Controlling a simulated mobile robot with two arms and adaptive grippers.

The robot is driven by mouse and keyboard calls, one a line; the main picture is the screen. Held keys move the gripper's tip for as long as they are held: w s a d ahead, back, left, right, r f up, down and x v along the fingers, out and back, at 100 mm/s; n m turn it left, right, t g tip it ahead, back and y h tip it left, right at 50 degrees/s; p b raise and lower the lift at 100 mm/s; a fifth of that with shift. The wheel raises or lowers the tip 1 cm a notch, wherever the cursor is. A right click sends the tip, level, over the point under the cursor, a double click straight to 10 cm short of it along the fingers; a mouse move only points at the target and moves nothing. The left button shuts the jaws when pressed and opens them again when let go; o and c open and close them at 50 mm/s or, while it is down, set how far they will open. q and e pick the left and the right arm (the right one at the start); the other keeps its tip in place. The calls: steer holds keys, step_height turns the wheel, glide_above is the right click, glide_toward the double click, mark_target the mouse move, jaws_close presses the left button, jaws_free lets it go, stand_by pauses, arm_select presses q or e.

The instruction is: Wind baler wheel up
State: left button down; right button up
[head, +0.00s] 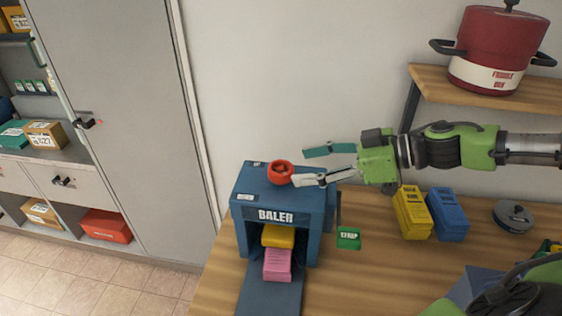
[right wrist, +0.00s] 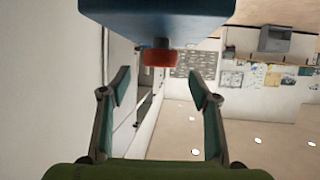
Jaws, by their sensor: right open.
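The blue baler (head: 327,208) stands on the wooden table against the wall. Its red wheel (head: 280,172) sits on top; in the right wrist view the wheel (right wrist: 160,57) shows below the blue body (right wrist: 157,14), in line with the gap between my fingers. My right gripper (head: 314,165) comes in from the right, just right of the wheel. It is open and empty, with its fingers apart; they show on both sides in the right wrist view (right wrist: 160,87). A yellow block (head: 278,236) and a pink block (head: 277,264) are in the baler's front opening. My left gripper is not seen.
A green tag (head: 348,238) is at the baler's right side. Yellow (head: 412,212) and blue (head: 449,214) boxes and a grey round object (head: 513,215) stand farther right. A red pot (head: 497,48) is on the shelf (head: 430,84) above. A grey cabinet (head: 125,120) is left.

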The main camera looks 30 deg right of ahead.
mark_target(283, 166)
steer(key=p+x, duration=0.2)
steer(key=shift+w+a, duration=0.3)
steer(key=shift+a, duration=0.05)
steer(key=shift+w+a+p, duration=0.2)
steer(key=shift+a+p, duration=0.1)
steer(key=shift+w+a+f+p, duration=0.3)
steer(key=shift+w+p, duration=0.2)
steer(key=shift+p, duration=0.25)
steer(key=shift+w+a+f+p, duration=0.3)
steer(key=shift+w+p, duration=0.1)
steer(key=shift+p, duration=0.15)
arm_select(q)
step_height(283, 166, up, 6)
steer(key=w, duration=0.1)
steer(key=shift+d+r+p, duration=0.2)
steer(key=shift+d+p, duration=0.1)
arm_select(e)
steer(key=shift+w+a+f, duration=0.2)
steer(key=shift+a+f, duration=0.05)
steer(key=shift+a, duration=0.15)
steer(key=c, duration=1.1)
